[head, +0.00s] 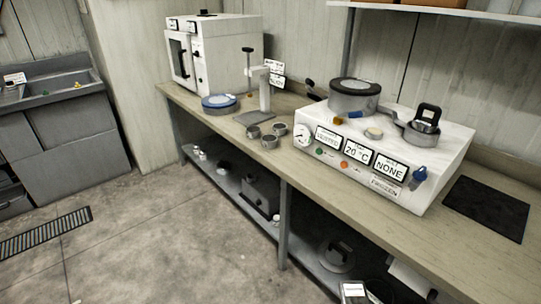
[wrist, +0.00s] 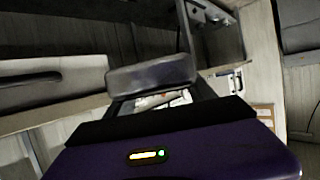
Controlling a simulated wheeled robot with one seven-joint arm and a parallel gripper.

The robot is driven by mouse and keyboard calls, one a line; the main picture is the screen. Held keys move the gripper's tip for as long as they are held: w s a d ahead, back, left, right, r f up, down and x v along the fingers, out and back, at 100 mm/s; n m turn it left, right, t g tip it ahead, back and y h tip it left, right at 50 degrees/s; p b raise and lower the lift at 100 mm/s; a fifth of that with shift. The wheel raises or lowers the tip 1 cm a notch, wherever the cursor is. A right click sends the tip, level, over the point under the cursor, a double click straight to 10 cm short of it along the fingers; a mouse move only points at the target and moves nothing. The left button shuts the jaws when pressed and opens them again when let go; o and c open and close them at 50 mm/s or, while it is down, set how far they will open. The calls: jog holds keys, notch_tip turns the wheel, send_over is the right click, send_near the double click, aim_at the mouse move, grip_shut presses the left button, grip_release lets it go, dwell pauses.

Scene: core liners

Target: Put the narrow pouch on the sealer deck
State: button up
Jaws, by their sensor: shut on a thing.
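My gripper (wrist: 160,95) shows in the wrist view beyond a purple housing with a small lit display. It is shut on a pale, flat thing with printed marks, which looks like the narrow pouch (wrist: 163,101). Much of the pouch is hidden by a grey rounded block and the dark gripper parts. The gripper cannot be made out in the head view. I cannot tell for sure which thing is the sealer deck. A white machine (head: 445,194) with a gauge, label plates and round metal parts on top stands on the bench at the right.
The long wooden bench (head: 225,137) also bears a white oven-like box (head: 228,62), a stand with a grey base (head: 253,117), a blue-rimmed round dish (head: 219,102) and several small metal cups (head: 270,141). A black mat (head: 487,208) lies right of the machine. The floor (head: 150,230) is mostly clear.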

jog(key=s+f, duration=0.1)
jog(key=s+a+f, duration=0.1)
jog(key=shift+s+f+y, duration=0.15)
jog(key=shift+f+y, duration=0.15)
jog(key=shift+f, duration=0.1)
jog(key=shift+s+a+f+n, duration=0.1)
jog(key=shift+a+f+n, duration=0.05)
jog(key=shift+a+n, duration=0.2)
jog(key=shift+d, duration=0.1)
